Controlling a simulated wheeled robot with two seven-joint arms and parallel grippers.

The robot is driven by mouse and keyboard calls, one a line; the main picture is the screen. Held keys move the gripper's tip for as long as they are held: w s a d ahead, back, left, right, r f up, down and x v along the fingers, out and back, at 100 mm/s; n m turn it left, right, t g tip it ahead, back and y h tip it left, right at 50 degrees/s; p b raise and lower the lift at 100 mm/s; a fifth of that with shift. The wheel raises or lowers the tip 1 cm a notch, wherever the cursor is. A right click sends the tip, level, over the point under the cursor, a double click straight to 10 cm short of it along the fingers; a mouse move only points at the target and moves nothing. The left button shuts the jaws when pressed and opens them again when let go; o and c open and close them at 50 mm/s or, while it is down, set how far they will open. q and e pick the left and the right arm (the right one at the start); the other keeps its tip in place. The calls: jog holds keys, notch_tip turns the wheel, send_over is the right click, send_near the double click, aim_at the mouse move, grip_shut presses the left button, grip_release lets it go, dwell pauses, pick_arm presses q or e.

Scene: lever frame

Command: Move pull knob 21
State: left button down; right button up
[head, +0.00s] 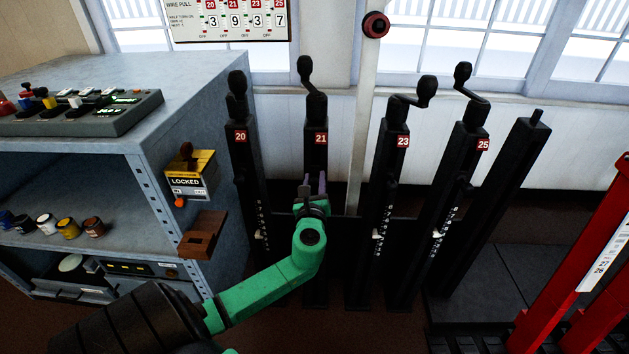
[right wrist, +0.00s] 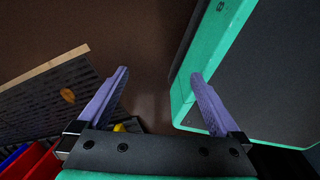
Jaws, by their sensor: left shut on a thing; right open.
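The black post with the red 21 plate (head: 321,138) stands second from the left in the lever frame, with a crank handle (head: 306,68) on its top. My left gripper (head: 314,183), on its green arm, is at the front of this post, below the plate. Its purple fingers are shut on pull knob 21, which they and the wrist mostly hide. My right gripper (right wrist: 160,74) is open and empty in the right wrist view, above a dark brown floor. It is not in the head view.
Similar posts stand close by: 20 (head: 240,137) on the left, 23 (head: 402,142) and 25 (head: 483,145) on the right. A grey cabinet (head: 190,90) with a yellow LOCKED box (head: 190,176) is at left. Red levers (head: 575,265) stand at right.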

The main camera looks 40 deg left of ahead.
pick_arm(q)
jog(key=shift+a+f, duration=0.1)
jog(key=shift+f, duration=0.1)
pick_arm(e)
jog(key=shift+d+f, duration=0.1)
jog(key=shift+w+d, duration=0.35)
jog(key=shift+d, duration=0.3)
